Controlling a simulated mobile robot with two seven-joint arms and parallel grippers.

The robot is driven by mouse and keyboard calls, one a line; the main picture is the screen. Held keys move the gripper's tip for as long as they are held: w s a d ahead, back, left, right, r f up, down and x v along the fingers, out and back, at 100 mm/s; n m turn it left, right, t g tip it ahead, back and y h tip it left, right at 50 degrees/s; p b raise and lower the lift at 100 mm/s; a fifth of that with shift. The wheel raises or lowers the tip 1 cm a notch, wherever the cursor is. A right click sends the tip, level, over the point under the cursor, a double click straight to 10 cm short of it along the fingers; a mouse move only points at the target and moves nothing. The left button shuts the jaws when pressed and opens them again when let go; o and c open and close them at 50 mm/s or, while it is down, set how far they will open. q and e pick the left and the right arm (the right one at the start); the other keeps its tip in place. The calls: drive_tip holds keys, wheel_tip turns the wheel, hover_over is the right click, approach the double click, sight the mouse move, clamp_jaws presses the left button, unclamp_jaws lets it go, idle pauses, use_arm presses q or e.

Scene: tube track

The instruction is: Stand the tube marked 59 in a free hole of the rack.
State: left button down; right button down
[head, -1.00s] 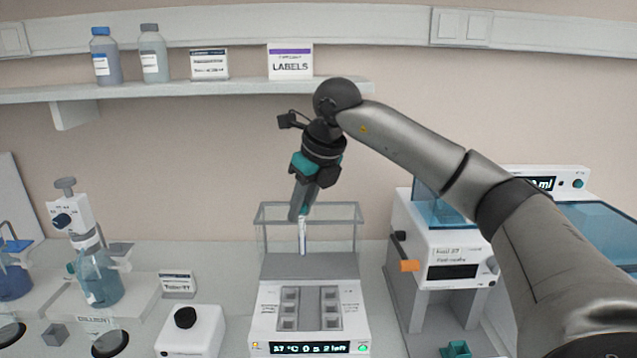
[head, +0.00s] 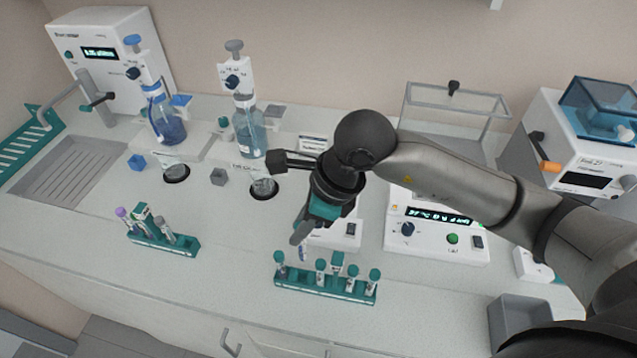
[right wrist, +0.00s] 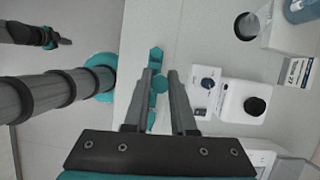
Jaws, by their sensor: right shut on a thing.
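My right gripper (head: 297,238) is shut on a tube (head: 303,253), whose lower end shows below the fingers in the head view; its mark cannot be read. In the right wrist view a round teal cap (right wrist: 160,84) sits between the fingers. The held tube is above and apart from a teal rack (head: 325,291) on the bench. That rack holds several teal-capped tubes, with a gap between the leftmost tube (head: 280,264) and the one right of it (head: 320,271). A dark arm end with a teal part, perhaps my left gripper (right wrist: 55,40), shows small in the right wrist view.
A second teal rack (head: 180,243) with a purple-capped tube (head: 122,213) and others stands left. A white block device (head: 440,240) is behind on the right, and a grey bin (head: 520,318) at the right front. Bench between the racks is clear.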

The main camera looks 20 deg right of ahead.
sight(299, 252)
drive_tip(key=f+b, duration=0.2)
drive_tip(key=f, duration=0.1)
drive_tip(key=a+f+b, duration=0.1)
drive_tip(key=f, duration=0.1)
drive_tip(key=shift+s, duration=0.3)
drive_tip(key=shift+r, duration=0.1)
drive_tip(key=shift+d+f+b, duration=0.1)
drive_tip(key=shift+f+b, duration=0.15)
drive_tip(key=shift+b, duration=0.45)
idle(0.8)
drive_tip(key=shift+f+b, duration=0.15)
drive_tip(key=shift+b, duration=0.15)
drive_tip(key=shift+f, duration=0.15)
drive_tip(key=shift+f+b, duration=0.45)
drive_tip(key=shift+b, duration=0.2)
